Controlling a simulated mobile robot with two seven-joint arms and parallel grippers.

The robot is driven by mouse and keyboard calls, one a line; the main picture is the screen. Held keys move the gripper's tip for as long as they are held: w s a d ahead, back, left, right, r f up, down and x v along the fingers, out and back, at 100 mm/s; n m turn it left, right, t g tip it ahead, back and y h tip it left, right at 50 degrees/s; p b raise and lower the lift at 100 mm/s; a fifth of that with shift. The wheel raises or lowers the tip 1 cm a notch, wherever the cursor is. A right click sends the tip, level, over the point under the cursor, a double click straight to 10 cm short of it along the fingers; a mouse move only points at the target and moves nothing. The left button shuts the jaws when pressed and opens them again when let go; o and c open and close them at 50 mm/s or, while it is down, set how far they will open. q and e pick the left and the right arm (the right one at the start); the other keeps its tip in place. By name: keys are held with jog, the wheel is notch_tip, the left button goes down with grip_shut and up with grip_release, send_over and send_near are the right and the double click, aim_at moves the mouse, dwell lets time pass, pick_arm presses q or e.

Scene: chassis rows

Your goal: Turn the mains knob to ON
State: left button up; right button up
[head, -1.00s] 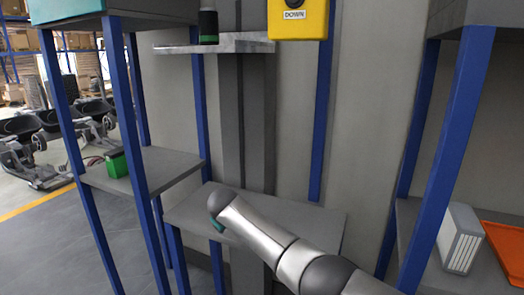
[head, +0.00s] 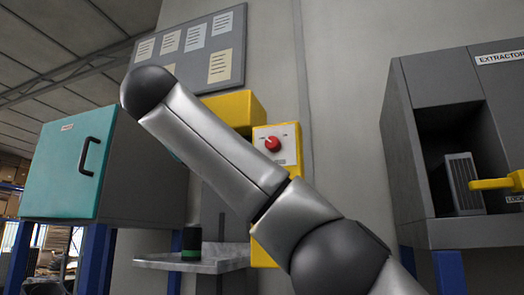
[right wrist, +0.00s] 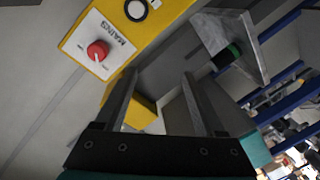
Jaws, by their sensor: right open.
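The mains knob (head: 272,144) is a red round knob on a white plate, on a yellow box on the wall. In the head view it shows just past my right forearm. It also shows in the right wrist view (right wrist: 97,50), up and left of my fingers, with the word MAINS beside it. Which mark the knob points at is too small to tell. My right gripper (right wrist: 160,76) is open and empty, apart from the knob. In the head view that gripper is hidden. My left gripper is not in view.
A teal-fronted cabinet (head: 68,168) stands at left and a grey extractor housing (head: 458,85) at right. A notice board (head: 188,50) hangs above. A small shelf (head: 170,263) below holds a dark cylinder with a green band (head: 191,243).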

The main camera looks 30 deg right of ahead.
jog(key=s+r+m+h, duration=0.2)
jog(key=s+r, duration=0.5)
jog(key=s, duration=0.1)
jog(key=p, duration=0.8)
send_near(271, 142)
jog(key=shift+g, duration=0.3)
jog(key=p+x, duration=0.1)
jog(key=x, duration=0.1)
jog(key=p+x, duration=0.1)
jog(key=x, duration=0.2)
jog(key=p+x, duration=0.1)
jog(key=x, duration=0.1)
jog(key=shift+w+d+r, duration=0.2)
jog(key=shift+w+r, duration=0.05)
jog(key=shift+w+d+f+p, duration=0.1)
jog(key=shift+w+d+p, duration=0.3)
grip_shut()
